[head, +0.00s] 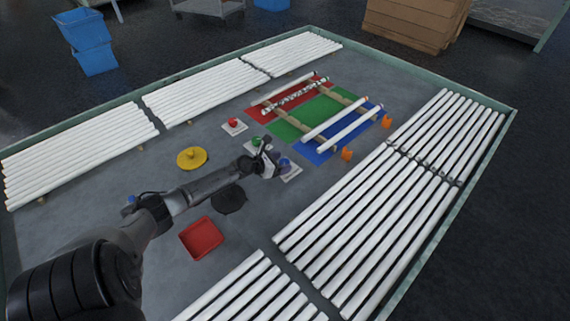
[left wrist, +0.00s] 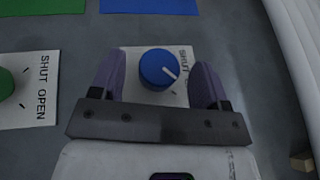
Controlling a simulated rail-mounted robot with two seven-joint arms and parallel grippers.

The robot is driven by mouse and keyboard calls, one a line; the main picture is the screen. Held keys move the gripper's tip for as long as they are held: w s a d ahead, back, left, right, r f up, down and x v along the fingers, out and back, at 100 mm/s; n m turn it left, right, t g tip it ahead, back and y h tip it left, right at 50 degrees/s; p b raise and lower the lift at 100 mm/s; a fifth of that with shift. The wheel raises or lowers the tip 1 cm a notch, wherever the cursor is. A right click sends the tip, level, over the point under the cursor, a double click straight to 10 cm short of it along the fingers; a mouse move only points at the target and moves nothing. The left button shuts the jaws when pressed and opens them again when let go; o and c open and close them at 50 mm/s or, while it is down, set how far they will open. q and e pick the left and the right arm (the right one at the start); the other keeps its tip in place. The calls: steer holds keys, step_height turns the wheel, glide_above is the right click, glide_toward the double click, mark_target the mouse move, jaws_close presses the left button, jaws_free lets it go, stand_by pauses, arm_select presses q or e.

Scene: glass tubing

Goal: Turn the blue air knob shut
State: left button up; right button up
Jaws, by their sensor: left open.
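The blue air knob (head: 285,163) sits on a white plate near the middle of the table. In the left wrist view the blue knob (left wrist: 157,67) has a white pointer line slanting to the lower right. Its plate (left wrist: 186,52) shows lettering that reads SHUT along the right side; the lower part is hidden by my gripper. My left gripper (left wrist: 157,72) is open, with one finger on each side of the knob. Gaps show between the knob and both fingers. In the head view my left gripper (head: 271,160) is right beside the knob. My right gripper is not in view.
A green knob (head: 256,142) and a red knob (head: 232,121) stand on similar plates nearby. A yellow disc (head: 191,157), a black round object (head: 229,199) and a red tray (head: 201,238) lie around my arm. White tubes (head: 365,225) fill the right side. Orange pieces (head: 346,154) stand close by.

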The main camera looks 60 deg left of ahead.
arm_select(q)
steer(key=shift+x, duration=1.05)
steer(key=c, duration=0.9)
